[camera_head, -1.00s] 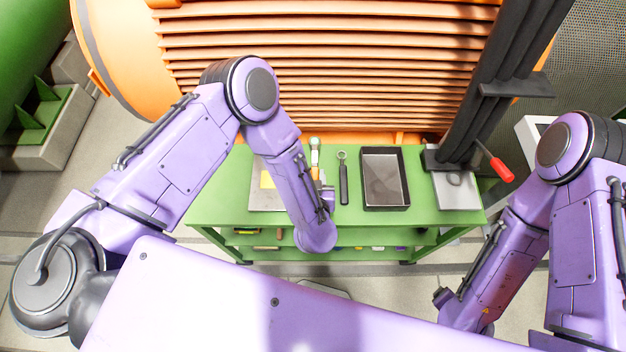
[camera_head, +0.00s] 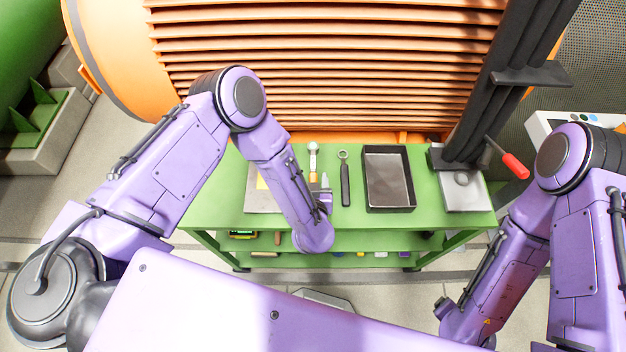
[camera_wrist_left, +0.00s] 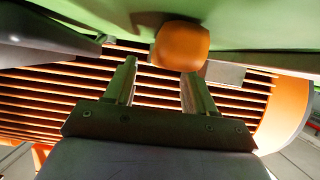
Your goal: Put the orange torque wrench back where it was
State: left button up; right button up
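The orange torque wrench (camera_head: 313,160) stands out at the back of the green bench, with its pale round head toward the louvred wall. Its lower part is hidden behind my left forearm. In the left wrist view a rounded orange end (camera_wrist_left: 180,46), seemingly its handle, shows close at the fingertips. My left gripper (camera_head: 325,181) is mostly hidden by its own arm, just right of the wrench. In the left wrist view its two fingers (camera_wrist_left: 160,72) are apart, with the orange end near the right fingertip; no grip shows. My right gripper is out of view.
A dark wrench (camera_head: 345,180) lies just right of the orange one. Then come a black tray (camera_head: 368,206) and a stand with a red-handled lever (camera_head: 514,165). A grey plate (camera_head: 258,200) lies left, partly behind my arm. The bench (camera_head: 215,205) is clear at far left.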

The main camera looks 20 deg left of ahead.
pick_arm(q)
jog(key=shift+r, duration=0.1)
jog(key=b+v, duration=0.2)
jog(key=v, duration=0.9)
jog(key=shift+s+d+b, duration=0.1)
jog(key=shift+s+b, duration=0.15)
jog(key=shift+b, duration=0.05)
jog(key=shift+s+r, duration=0.2)
jog(key=shift+s, duration=0.1)
